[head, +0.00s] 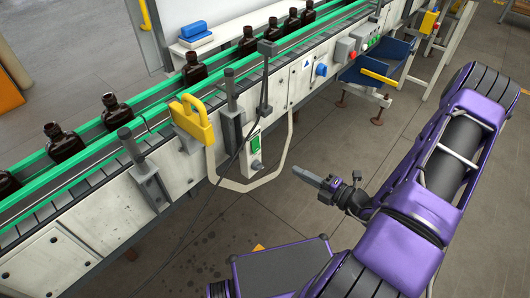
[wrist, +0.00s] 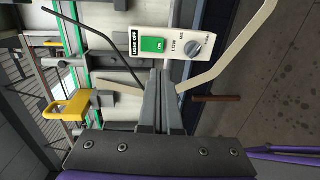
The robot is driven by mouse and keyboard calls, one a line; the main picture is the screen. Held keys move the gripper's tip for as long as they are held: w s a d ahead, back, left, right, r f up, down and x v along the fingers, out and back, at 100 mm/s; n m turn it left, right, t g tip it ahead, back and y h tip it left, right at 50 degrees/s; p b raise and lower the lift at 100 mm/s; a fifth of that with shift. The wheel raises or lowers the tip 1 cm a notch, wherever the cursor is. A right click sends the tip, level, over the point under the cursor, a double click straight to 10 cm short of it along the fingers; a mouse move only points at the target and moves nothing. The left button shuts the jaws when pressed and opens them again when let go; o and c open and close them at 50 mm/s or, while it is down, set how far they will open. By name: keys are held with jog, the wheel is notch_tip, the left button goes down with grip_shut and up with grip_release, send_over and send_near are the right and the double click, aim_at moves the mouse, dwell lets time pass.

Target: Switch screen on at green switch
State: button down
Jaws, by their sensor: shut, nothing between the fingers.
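The green switch (head: 255,143) is on a small white control box (head: 248,160) on the near side of the conveyor. In the wrist view the green switch (wrist: 152,45) reads ON and sits beside a black label reading LIGHT OFF. A grey knob (wrist: 194,49) marked LOW and MID is on the same box. My gripper (head: 296,170) is shut and empty, to the right of the box and apart from it in the head view. In the wrist view its fingertips (wrist: 163,72) point toward the box, just below the green switch. I cannot identify a screen.
A yellow padlock-shaped part (head: 192,120) hangs on the conveyor's side, left of the box. A pale bent bar (head: 283,165) loops around the box, and a black cable (head: 215,185) hangs nearby. Brown bottles (head: 115,112) stand on the conveyor. Floor (head: 330,140) right of the box is clear.

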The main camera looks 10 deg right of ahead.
aim_at(257, 150)
jog(key=x, duration=1.4)
jog(key=shift+w+a+f, duration=0.1)
jog(key=shift+w, duration=0.1)
jog(key=shift+s, duration=0.1)
